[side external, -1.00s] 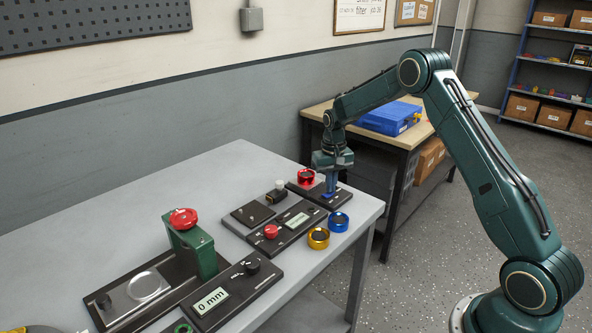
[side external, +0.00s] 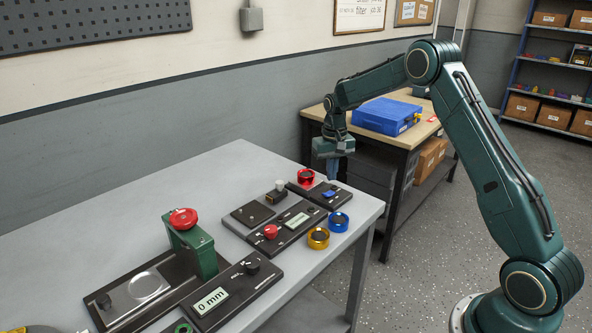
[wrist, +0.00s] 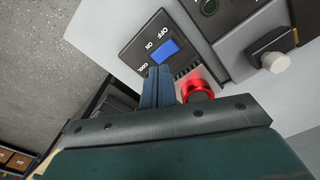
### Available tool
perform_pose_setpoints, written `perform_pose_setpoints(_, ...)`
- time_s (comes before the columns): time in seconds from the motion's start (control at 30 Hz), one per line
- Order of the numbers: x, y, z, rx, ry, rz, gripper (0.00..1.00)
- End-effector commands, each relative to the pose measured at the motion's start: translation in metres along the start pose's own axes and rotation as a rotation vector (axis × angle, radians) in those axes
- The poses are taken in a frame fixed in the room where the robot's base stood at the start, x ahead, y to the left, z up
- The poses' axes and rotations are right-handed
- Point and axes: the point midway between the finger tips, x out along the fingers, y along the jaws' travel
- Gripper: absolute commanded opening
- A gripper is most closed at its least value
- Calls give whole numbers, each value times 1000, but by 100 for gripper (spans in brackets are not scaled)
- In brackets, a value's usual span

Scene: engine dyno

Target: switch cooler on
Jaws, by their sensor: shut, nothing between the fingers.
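The cooler switch is a blue rocker (side external: 328,194) on a black panel (side external: 338,201) at the far right end of the grey table. In the wrist view the blue rocker (wrist: 165,50) sits beside the labels OFF, ON and COOL; I cannot tell which side is pressed in. My gripper (side external: 333,179) is shut and empty, pointing down at the far side of the panel. In the wrist view its blue-grey fingers (wrist: 158,71) end close to the rocker, covering part of the panel; the side view shows the rocker uncovered.
A red ring (side external: 306,176) stands left of the cooler panel. Other panels with a red knob (side external: 271,231) and a white-topped part (side external: 280,185) lie nearby. Blue (side external: 339,222) and yellow (side external: 318,237) rings stand in front. A blue case (side external: 387,118) lies on the wooden bench behind.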

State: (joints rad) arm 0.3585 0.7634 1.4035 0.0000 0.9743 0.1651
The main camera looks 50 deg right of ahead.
Motion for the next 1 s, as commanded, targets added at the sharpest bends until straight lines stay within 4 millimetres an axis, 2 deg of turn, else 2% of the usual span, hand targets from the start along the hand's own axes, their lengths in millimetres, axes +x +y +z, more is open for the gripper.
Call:
perform_pose_setpoints(0.4, -24, 0, 0, 0, 1, 0, 0)
perform_pose_setpoints(1.0, -33, -2, 2, -5, 5, -1, 0)
